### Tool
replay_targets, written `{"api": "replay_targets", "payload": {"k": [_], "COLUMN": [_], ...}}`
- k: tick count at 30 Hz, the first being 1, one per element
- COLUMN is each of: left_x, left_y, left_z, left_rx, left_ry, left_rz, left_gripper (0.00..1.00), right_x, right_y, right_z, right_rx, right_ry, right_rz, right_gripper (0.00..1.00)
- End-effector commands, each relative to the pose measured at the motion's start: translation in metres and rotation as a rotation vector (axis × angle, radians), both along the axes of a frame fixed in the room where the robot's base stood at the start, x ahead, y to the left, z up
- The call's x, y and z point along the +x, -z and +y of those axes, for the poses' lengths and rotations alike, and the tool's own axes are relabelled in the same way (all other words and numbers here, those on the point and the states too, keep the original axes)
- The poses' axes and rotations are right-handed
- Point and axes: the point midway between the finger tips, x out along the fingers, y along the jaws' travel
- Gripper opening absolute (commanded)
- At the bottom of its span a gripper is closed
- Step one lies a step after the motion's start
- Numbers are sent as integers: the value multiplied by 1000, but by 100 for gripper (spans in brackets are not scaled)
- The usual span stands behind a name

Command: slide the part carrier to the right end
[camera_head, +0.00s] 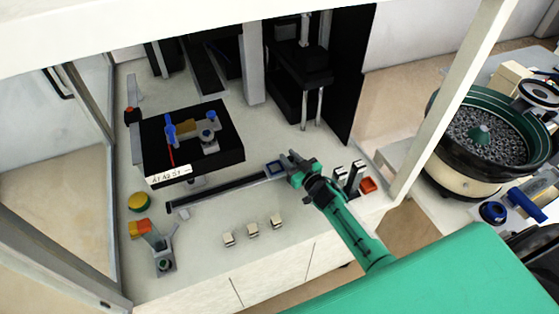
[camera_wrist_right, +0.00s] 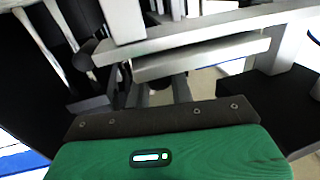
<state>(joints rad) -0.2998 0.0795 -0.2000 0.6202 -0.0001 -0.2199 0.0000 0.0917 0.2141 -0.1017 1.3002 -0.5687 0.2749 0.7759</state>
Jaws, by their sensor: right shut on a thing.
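My left gripper is not in view.
A black fixture block (camera_head: 190,145) with a white label stands behind the rail. Several small switches (camera_head: 252,229) sit in front. A green bowl feeder (camera_head: 487,138) stands farther right, beyond a white post (camera_head: 440,110).

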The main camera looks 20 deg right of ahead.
Motion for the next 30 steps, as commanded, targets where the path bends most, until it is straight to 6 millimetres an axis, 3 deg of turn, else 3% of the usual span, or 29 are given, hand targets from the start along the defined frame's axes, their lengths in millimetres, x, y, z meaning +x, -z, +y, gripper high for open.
{"api": "replay_targets", "payload": {"k": [8, 9, 12, 23, 30], "left_x": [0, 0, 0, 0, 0], "left_y": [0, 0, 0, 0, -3], "left_z": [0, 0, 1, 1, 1], "left_rx": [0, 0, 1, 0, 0], "left_ry": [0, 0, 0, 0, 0], "left_rz": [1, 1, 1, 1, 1], "left_gripper": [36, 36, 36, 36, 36], "right_x": [0, 0, 0, 0, 0], "right_y": [1, 0, 0, -5, -43], "right_z": [-6, -7, -6, -5, -6], "right_rx": [-3, -3, -2, -2, -5], "right_ry": [7, 8, 7, 4, 2], "right_rz": [2, 2, 1, 0, -3], "right_gripper": [0, 25, 43, 43, 43]}}
